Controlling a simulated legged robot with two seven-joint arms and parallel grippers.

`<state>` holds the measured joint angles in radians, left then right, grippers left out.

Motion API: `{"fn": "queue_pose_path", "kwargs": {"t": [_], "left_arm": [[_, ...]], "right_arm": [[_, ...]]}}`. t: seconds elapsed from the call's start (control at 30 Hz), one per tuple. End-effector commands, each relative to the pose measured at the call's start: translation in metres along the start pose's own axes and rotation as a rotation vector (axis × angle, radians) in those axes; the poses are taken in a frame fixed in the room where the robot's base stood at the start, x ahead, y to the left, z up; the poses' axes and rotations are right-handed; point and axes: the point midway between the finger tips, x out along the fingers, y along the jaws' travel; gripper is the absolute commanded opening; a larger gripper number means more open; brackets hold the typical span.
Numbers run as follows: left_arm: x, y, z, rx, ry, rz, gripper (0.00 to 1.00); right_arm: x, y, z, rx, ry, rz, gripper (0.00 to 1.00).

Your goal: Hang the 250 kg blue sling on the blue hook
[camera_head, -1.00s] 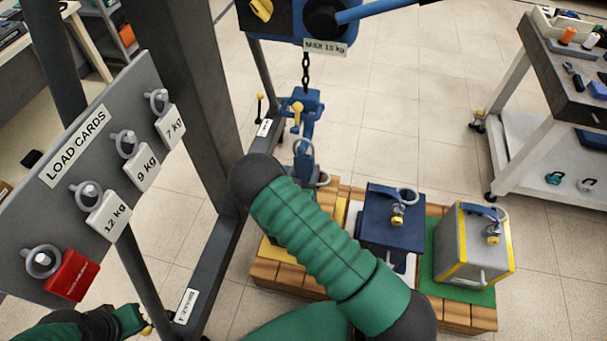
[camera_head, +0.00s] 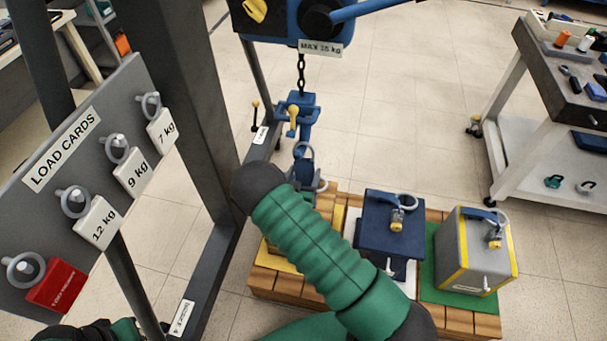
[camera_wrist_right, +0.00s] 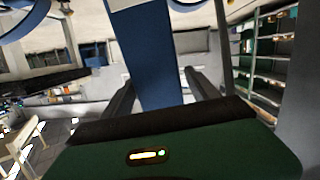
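A blue hook assembly (camera_head: 297,108) with a yellow knob hangs on a chain below the blue hoist (camera_head: 285,22). Below it is another blue fitting (camera_head: 304,158) with a grey ring beside it; its lower part is hidden behind my right arm. I see no 250 kg marking and cannot tell which part is the sling. My right gripper (camera_wrist_right: 160,82) shows in the wrist view, its dark fingers apart on both sides of a blue strip (camera_wrist_right: 148,45); contact is unclear. In the head view my arm hides it. Part of my left arm shows at the bottom left; its fingers are unclear.
A dark blue block (camera_head: 385,222) and a grey-yellow block (camera_head: 476,252) stand on a wooden pallet (camera_head: 275,284). A load-card board (camera_head: 100,150) and grey posts stand at left. A cart (camera_head: 535,150) stands at right. The floor behind is clear.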

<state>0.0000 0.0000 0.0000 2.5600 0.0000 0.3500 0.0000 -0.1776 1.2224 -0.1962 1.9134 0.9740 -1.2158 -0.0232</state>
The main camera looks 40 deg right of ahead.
Motion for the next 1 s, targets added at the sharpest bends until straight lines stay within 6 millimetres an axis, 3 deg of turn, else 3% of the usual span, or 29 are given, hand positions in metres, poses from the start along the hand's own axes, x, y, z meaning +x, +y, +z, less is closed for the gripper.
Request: {"fn": "queue_pose_path", "kwargs": {"t": [0.33,0.47,1.0], "left_arm": [[0.000,0.000,0.000,0.000,0.000,0.000,0.00],[-0.002,0.000,0.000,0.000,0.000,0.000,0.00],[-0.014,0.000,-0.003,0.000,0.000,0.000,0.00]], "right_arm": [[-0.001,0.000,0.001,-0.001,-0.003,0.000,0.80],[-0.010,-0.001,0.000,-0.001,-0.002,-0.001,0.80],[-0.149,-0.002,0.001,-0.002,-0.002,-0.004,0.80]]}}
